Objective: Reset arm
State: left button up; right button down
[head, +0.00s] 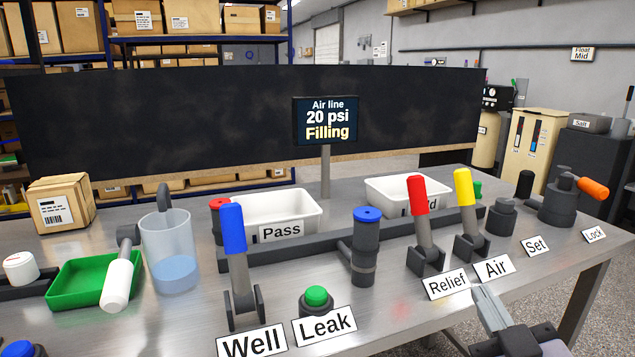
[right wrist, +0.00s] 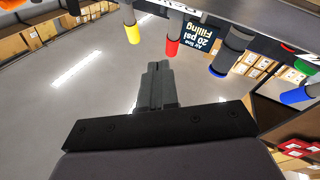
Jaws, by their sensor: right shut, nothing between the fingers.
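My right gripper (head: 490,308) is at the front edge of the bench, below the Air label (head: 492,267). Its fingers are together and hold nothing; they also show closed in the right wrist view (right wrist: 157,85). The yellow Air lever (head: 465,187) and red Relief lever (head: 418,194) stand nearly upright behind it, apart from the fingers. Both handles also show at the top of the wrist view, yellow (right wrist: 131,30) and red (right wrist: 172,45). My left gripper is not in view.
The bench (head: 400,310) also bears a blue Well lever (head: 233,228), green Leak button (head: 316,296), blue-capped cylinder (head: 366,240), water beaker (head: 168,250), green tray (head: 75,284) and white Pass bin (head: 300,212). An orange-handled Lock lever (head: 592,188) stands right. The sign (head: 327,121) reads "20 psi Filling".

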jog(key=s+d+f+m+g+h, duration=0.1)
jog(key=s+f+g, duration=0.15)
jog(key=f, duration=0.35)
jog(key=s+d+f+m+g+h, duration=0.1)
jog(key=f+g, duration=0.2)
jog(key=f, duration=0.3)
jog(key=s+a+f+g+y, duration=0.1)
jog(key=s+f+g+y, duration=0.1)
jog(key=s+f+g, duration=1.2)
jog(key=w+a+f+t+y, duration=0.2)
jog(key=w+a+f+t, duration=0.15)
jog(key=f+t, duration=0.55)
pick_arm(q)
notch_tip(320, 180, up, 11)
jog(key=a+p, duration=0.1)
jog(key=p, duration=1.2)
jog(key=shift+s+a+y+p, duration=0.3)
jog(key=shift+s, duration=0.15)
pick_arm(e)
notch_tip(320, 180, up, 13)
jog(key=s+t, duration=0.1)
jog(key=shift+d+f, duration=0.2)
jog(key=shift+d, duration=0.2)
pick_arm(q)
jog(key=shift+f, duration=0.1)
pick_arm(e)
jog(key=shift+s, duration=0.1)
